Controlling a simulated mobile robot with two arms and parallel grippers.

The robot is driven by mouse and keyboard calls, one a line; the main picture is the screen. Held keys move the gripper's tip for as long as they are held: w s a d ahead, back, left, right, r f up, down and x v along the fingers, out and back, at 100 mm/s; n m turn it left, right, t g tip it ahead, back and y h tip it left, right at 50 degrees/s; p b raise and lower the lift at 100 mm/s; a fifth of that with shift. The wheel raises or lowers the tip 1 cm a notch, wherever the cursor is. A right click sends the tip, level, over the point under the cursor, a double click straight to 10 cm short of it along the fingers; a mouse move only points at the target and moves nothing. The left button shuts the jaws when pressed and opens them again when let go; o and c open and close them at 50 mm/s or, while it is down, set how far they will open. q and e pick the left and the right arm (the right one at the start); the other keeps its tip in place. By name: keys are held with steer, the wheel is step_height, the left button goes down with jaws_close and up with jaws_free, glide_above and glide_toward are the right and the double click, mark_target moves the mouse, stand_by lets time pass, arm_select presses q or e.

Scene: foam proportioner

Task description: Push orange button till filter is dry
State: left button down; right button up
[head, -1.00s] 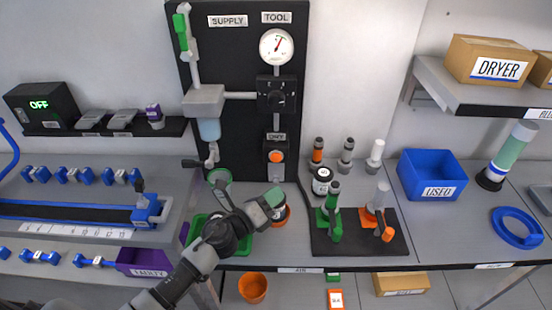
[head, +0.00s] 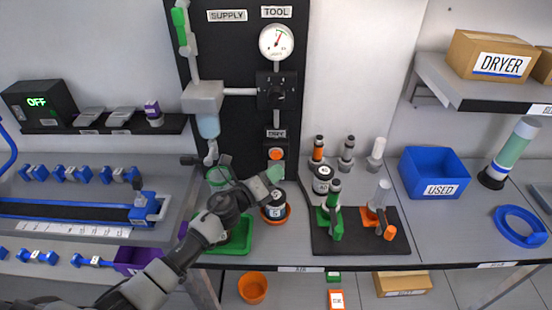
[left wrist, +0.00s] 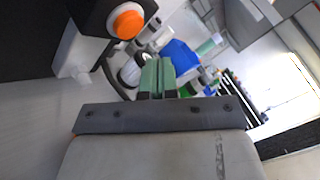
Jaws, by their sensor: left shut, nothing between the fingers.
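The orange button (head: 276,154) sits on a grey box low on the black board, under a DRY label. It also shows near the top left of the left wrist view (left wrist: 127,21), uncovered. My left gripper (head: 275,174) is shut and empty, its green fingertips just below the button in the head view. In the left wrist view the closed fingertips (left wrist: 157,78) lie below and right of the button, apart from it. A translucent bluish bowl (head: 208,126) hangs under the grey block on the board; I cannot tell whether it is the filter. My right gripper is out of view.
A black-and-white canister (head: 275,207) stands in an orange dish below my gripper. A green tray (head: 237,240) lies partly behind my arm. A black mat (head: 350,243) with green and orange tools lies to the right. The blue USED bin (head: 433,172) stands farther right.

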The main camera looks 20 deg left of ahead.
arm_select(q)
steer(key=shift+w+a, duration=0.25)
steer(key=shift+w, duration=0.7)
stand_by(1.4)
steer(key=shift+w+a+b, duration=0.1)
steer(key=shift+w+b, duration=0.3)
steer(key=shift+w+a, duration=0.15)
steer(key=shift+w, duration=0.25)
stand_by(0.6)
steer(key=shift+s, duration=0.1)
steer(key=shift+s+d, duration=0.2)
steer(key=shift+s, duration=0.55)
